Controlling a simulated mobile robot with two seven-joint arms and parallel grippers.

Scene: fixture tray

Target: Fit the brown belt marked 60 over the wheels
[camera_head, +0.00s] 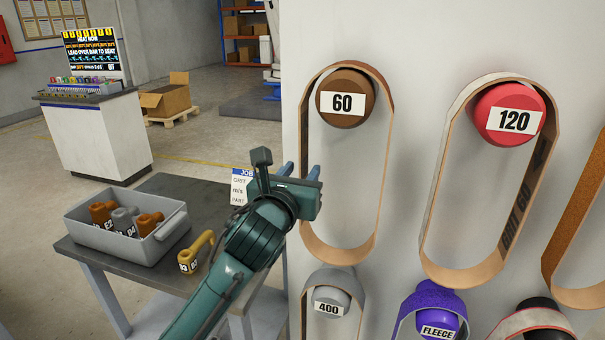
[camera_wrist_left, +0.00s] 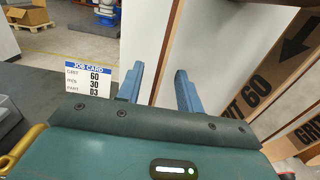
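The brown belt marked 60 (camera_head: 385,165) hangs as a long loop from a brown peg with a 60 label (camera_head: 343,103) on the white panel. In the left wrist view the belt (camera_wrist_left: 268,72) shows a printed arrow and "GRIT 60" on its inner face. My left gripper (camera_head: 302,170) is at the belt's left strand, about halfway down the loop. Its blue fingers (camera_wrist_left: 158,88) are apart, and a thin brown strip runs between them in the wrist view. I cannot tell whether they touch the belt. My right gripper and the wheels are not in view.
Pegs marked 120 (camera_head: 512,112), 400 (camera_head: 328,307) and FLEECE (camera_head: 437,318) hold other belts nearby. A grey bin (camera_head: 98,236) of labelled parts and a yellow-handled part (camera_head: 192,254) are on the dark table (camera_head: 165,186). A job card (camera_wrist_left: 85,78) reads grit 60.

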